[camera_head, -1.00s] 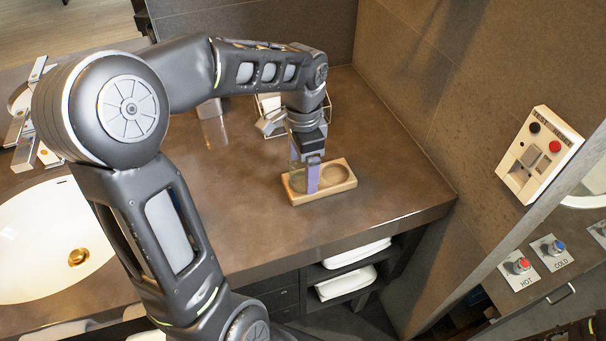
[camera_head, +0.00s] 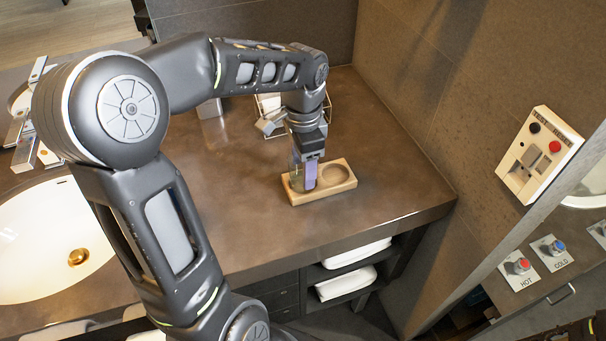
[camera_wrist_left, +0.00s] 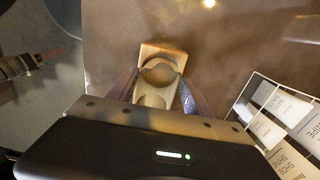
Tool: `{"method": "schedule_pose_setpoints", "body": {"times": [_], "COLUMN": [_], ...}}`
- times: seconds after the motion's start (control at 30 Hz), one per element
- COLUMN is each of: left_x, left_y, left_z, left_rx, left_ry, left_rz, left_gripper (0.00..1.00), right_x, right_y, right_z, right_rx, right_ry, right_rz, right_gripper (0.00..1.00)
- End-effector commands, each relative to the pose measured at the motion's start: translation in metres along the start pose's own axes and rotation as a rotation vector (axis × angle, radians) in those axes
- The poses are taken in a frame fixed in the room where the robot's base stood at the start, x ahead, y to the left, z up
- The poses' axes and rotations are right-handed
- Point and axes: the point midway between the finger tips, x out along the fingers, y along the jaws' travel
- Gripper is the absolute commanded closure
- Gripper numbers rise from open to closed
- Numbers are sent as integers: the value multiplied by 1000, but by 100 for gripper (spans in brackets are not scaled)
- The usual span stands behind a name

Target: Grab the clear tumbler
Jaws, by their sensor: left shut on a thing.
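The clear tumbler (camera_head: 296,178) stands in the left recess of a wooden two-well holder (camera_head: 325,192) on the brown counter. My left gripper (camera_head: 308,178) points down over it, with its fingers shut on the tumbler's sides; the near finger hides part of the glass. In the left wrist view the two fingers (camera_wrist_left: 158,95) flank the tumbler, whose glass is hard to make out. The holder (camera_wrist_left: 162,52) reaches out beyond it, with its other well empty. My right gripper does not show clearly.
A wire rack (camera_head: 270,103) with packets stands behind the gripper; its labelled cards (camera_wrist_left: 275,125) show in the wrist view. A white basin (camera_head: 45,235) is at left. A wall panel (camera_head: 540,155) is at right. The counter in front of the holder is clear.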

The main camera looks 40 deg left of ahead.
Motion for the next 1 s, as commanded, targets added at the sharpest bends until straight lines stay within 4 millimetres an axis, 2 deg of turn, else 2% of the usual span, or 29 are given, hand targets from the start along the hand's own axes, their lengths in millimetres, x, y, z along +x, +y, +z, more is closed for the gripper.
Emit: {"method": "schedule_pose_setpoints", "body": {"times": [0.2, 0.33, 0.8, 1.0], "left_x": [-2, -11, -92, -101], "left_y": [0, 0, 0, 0], "left_z": [0, -1, -1, 0], "left_rx": [0, 0, 0, 0], "left_ry": [1, 2, 2, 0], "left_rz": [-1, -2, -2, 0], "left_gripper": [89, 89, 89, 89], "right_x": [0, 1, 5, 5], "right_y": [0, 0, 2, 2], "right_z": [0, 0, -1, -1], "right_rx": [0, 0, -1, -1], "right_ry": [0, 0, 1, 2], "right_rz": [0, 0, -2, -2], "right_gripper": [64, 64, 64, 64]}}
